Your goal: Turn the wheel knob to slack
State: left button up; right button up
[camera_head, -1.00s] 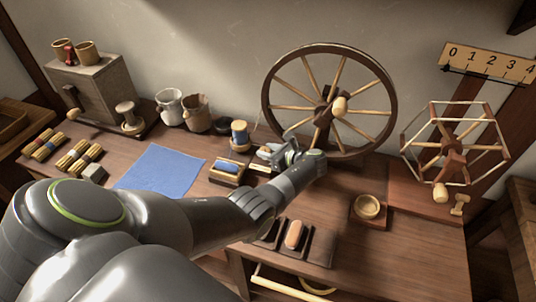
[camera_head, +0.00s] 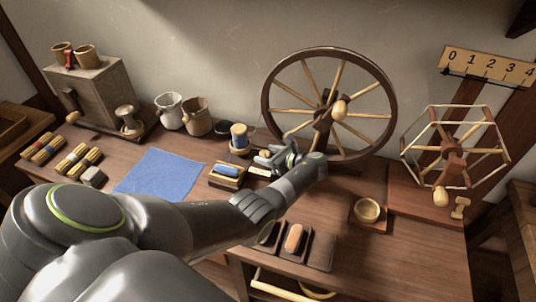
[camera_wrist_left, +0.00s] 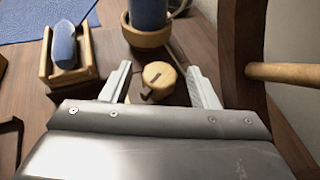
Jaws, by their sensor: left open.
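A small round wooden knob (camera_wrist_left: 163,73) with a dark mark on its top stands on the bench in the left wrist view. My left gripper (camera_wrist_left: 159,66) is open, with one pale finger on each side of the knob and visible gaps between. In the head view the gripper (camera_head: 277,157) is low over the bench in front of the big spinning wheel (camera_head: 268,105) and hides the knob. The wheel has a dark rim, pale spokes and a wooden handle (camera_head: 339,111). My right gripper is not in view.
A blue spool (camera_head: 238,133) in a wooden cup and a blue piece in a wooden tray (camera_head: 227,181) stand left of my gripper. The wheel rim (camera_wrist_left: 240,60) is close on its right. A small bowl (camera_head: 367,209) and a skein reel (camera_head: 453,150) are farther right.

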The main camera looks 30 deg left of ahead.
pick_arm(q)
jog(key=v, duration=1.7)
jog(key=shift+p, duration=0.4)
jog(key=shift+s, duration=0.1)
